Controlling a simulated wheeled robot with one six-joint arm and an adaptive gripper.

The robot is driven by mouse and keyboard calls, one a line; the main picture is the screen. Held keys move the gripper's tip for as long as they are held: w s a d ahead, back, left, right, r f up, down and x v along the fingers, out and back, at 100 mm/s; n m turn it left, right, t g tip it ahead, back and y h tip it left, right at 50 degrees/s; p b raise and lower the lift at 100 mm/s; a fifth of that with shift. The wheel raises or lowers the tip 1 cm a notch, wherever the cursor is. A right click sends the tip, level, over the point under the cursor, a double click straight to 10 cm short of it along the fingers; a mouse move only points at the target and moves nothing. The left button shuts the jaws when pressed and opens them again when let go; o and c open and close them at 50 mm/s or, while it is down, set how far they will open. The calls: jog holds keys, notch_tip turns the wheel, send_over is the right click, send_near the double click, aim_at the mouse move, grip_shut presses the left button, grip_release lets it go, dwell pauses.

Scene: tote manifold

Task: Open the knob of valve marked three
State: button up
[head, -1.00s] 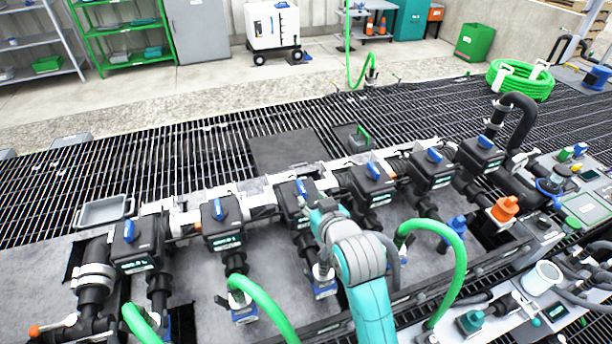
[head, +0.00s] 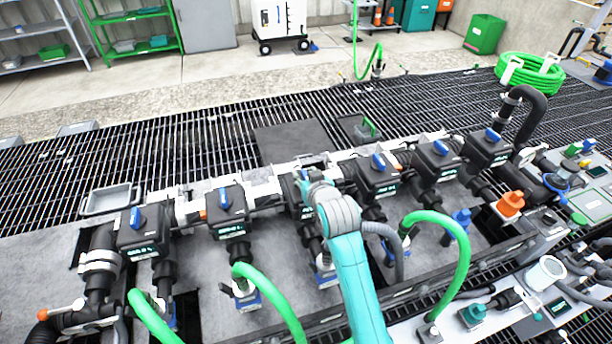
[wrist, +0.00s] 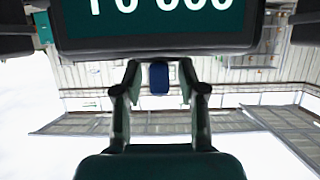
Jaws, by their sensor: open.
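Several black valve bodies with blue knobs stand in a row in the head view. Their small displays are too small to read, so I cannot tell which is marked three. My gripper is at the third valve from the left (head: 291,190), whose knob my arm hides in the head view. In the wrist view my gripper (wrist: 159,80) is open, with one finger on each side of a blue knob (wrist: 159,77). Gaps show beside the knob. A dark green display (wrist: 155,20) with cut-off white digits fills the top.
Neighbouring valves have blue knobs on the left (head: 223,198) and right (head: 378,161). Green hoses (head: 268,300) arch in front of the row. A grey tray (head: 110,200) lies at the left. Black grating (head: 210,140) stretches behind the manifold.

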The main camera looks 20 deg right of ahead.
grip_shut()
jog(key=shift+n+y, duration=0.3)
jog(key=shift+y, duration=0.1)
jog(key=n+y, duration=0.3)
jog(key=shift+d+g+y, duration=0.15)
jog(key=shift+g+y, duration=0.15)
jog(key=shift+g, duration=0.1)
jog(key=n+g+y, duration=0.3)
jog(key=n+y, duration=0.2)
jog(key=shift+n, duration=0.3)
jog(key=n+g+y, duration=0.1)
jog(key=n+g, duration=0.1)
jog(key=g, duration=0.1)
jog(key=n+g+y, duration=0.2)
jog(key=n, duration=0.1)
jog(key=shift+g+y, duration=0.3)
jog(key=shift+g, duration=0.1)
jog(key=shift+n+g, duration=1.8)
jog(key=shift+g, duration=0.1)
jog(key=shift+s+f, duration=0.1)
